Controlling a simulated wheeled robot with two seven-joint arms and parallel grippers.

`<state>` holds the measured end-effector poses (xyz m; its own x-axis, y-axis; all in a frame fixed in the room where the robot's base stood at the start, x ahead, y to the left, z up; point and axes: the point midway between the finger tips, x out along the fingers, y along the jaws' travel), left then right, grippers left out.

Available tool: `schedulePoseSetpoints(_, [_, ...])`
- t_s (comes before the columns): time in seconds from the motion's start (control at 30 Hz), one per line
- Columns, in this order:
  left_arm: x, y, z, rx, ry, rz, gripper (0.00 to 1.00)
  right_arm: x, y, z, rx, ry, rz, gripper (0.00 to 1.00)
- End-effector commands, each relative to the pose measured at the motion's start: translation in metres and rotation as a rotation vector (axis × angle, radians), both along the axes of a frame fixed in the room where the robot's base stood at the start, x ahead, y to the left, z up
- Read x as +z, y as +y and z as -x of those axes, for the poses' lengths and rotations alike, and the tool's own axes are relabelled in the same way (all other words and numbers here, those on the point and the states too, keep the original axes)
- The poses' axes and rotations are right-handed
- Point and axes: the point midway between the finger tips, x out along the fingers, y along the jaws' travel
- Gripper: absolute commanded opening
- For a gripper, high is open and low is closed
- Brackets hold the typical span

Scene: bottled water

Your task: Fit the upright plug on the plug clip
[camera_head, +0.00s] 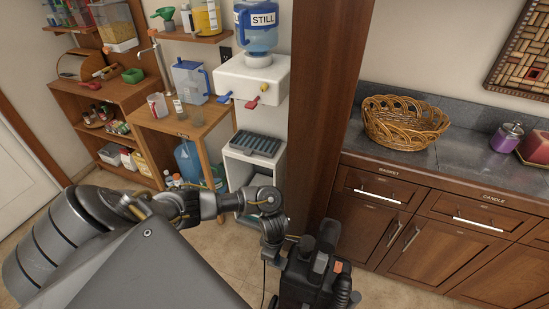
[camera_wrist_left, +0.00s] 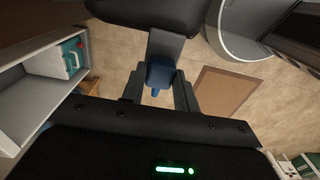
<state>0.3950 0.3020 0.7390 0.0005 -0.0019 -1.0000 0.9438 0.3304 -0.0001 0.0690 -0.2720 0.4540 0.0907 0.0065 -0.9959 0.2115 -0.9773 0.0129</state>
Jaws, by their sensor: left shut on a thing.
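My left gripper (camera_head: 316,272) hangs low in front of the dark wooden post in the head view, its fingers hard to make out there. In the left wrist view the gripper (camera_wrist_left: 160,88) is shut on a small blue piece (camera_wrist_left: 157,74), which looks like the plug. The piece narrows at its lower end in that picture, and the fingers cover part of it. I cannot pick out the plug clip in either view. My right gripper is not in view.
A white dispenser (camera_head: 252,80) carries a blue STILL bottle (camera_head: 257,28). A white stand (camera_head: 238,165) is below it. Wooden shelves stand left; a counter with a wicker basket (camera_head: 404,122) stands right. The wrist view shows a white compartment (camera_wrist_left: 38,85) and a brown floor panel (camera_wrist_left: 222,92).

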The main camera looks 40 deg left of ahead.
Motion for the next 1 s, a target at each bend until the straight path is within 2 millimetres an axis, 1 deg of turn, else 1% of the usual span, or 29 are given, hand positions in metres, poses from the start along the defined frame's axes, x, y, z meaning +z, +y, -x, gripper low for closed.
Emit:
schedulePoseSetpoints(0.2, [0.0, 0.0, 0.0, -0.001, 0.0, 0.0, 0.0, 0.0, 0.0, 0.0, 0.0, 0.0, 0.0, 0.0])
schedulePoseSetpoints(0.23, [0.0, 0.0, 0.0, -0.001, 0.0, 0.0, 0.31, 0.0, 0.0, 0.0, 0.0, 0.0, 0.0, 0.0])
schedulePoseSetpoints(0.4, [0.0, 0.0, 0.0, -0.001, 0.0, 0.0, 0.53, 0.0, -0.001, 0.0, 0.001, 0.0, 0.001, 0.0])
schedulePoseSetpoints(0.43, [0.0, 0.0, 0.0, -0.001, 0.0, 0.0, 0.55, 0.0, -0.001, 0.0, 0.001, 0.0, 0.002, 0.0])
schedulePoseSetpoints(0.67, [0.001, 0.0, 0.0, -0.001, 0.0, 0.0, 0.55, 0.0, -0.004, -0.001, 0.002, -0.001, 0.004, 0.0])
schedulePoseSetpoints(0.77, [0.006, 0.0, -0.001, -0.003, -0.001, 0.001, 0.55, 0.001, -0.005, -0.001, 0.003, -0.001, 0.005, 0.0])
schedulePoseSetpoints(0.87, [0.019, -0.001, -0.002, -0.004, -0.004, 0.002, 0.55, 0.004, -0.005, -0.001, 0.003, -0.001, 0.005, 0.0])
schedulePoseSetpoints(0.93, [0.032, 0.0, -0.002, -0.005, -0.004, 0.0, 0.55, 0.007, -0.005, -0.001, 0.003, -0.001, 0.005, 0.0])
schedulePoseSetpoints(1.0, [0.052, 0.001, -0.003, -0.006, -0.007, -0.002, 0.55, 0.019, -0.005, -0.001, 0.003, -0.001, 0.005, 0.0])
